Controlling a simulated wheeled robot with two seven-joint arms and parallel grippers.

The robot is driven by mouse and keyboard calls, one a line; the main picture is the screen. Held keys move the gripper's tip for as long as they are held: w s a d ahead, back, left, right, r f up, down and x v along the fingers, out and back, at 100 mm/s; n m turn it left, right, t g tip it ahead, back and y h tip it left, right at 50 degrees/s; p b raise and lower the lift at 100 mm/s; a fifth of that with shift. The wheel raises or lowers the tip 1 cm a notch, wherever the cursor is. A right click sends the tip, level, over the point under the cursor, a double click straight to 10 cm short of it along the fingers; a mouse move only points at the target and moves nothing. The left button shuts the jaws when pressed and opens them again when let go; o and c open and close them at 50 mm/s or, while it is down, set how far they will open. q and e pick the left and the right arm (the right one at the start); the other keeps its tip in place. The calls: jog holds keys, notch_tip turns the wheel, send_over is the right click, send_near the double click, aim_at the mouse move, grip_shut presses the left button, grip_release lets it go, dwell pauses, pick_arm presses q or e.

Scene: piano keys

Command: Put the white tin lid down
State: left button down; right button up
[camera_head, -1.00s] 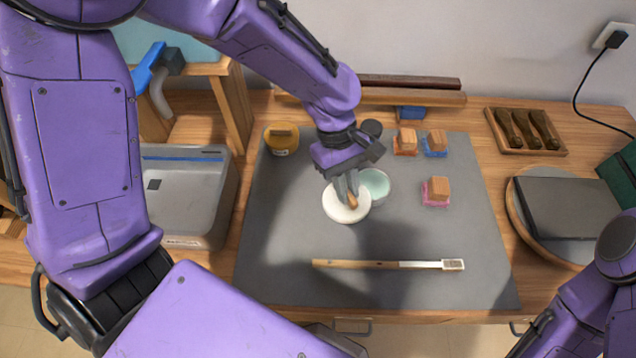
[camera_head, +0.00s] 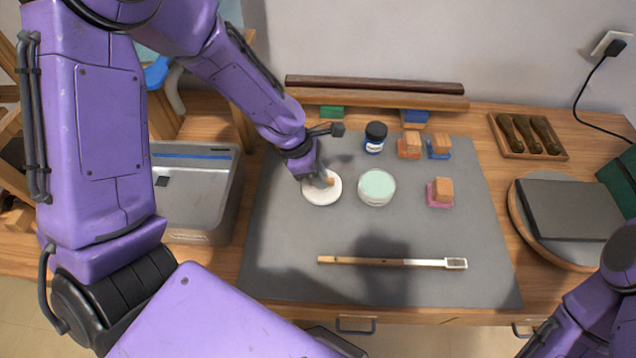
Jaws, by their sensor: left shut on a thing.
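The white tin lid (camera_head: 322,194) is a round white disc with a small wooden knob, at the left part of the grey mat (camera_head: 290,270). My left gripper (camera_head: 322,179) is over it, shut on the knob. I cannot tell whether the lid touches the mat or is just above it. The open tin (camera_head: 377,187), round with a pale green inside, stands just right of the lid, apart from it. My right arm shows at the lower right, but its gripper is out of view.
A wooden-handled tool (camera_head: 390,261) lies across the mat's front. A dark-capped jar (camera_head: 375,137) and several wooden blocks (camera_head: 440,192) stand behind and right. A grey bin (camera_head: 195,195) is left of the mat. The mat's front right is clear.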

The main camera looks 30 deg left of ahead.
pick_arm(q)
jog(key=shift+w+a+f, duration=0.25)
jog(key=shift+w+f, duration=0.05)
jog(key=shift+f, duration=0.1)
notch_tip(320, 180, down, 3)
jog(key=shift+a+f, duration=0.1)
jog(key=shift+f, duration=0.05)
jog(key=shift+w+f, duration=0.15)
jog(key=c, duration=1.1)
grip_release()
jog(key=shift+f, duration=0.1)
jog(key=shift+a+r, duration=0.1)
jog(key=shift+r, duration=0.3)
jog(key=p+v, duration=0.1)
jog(key=v, duration=1)
jog(key=shift+s+a+r, duration=0.15)
jog(key=shift+s+r, duration=0.05)
jog(key=shift+r, duration=0.05)
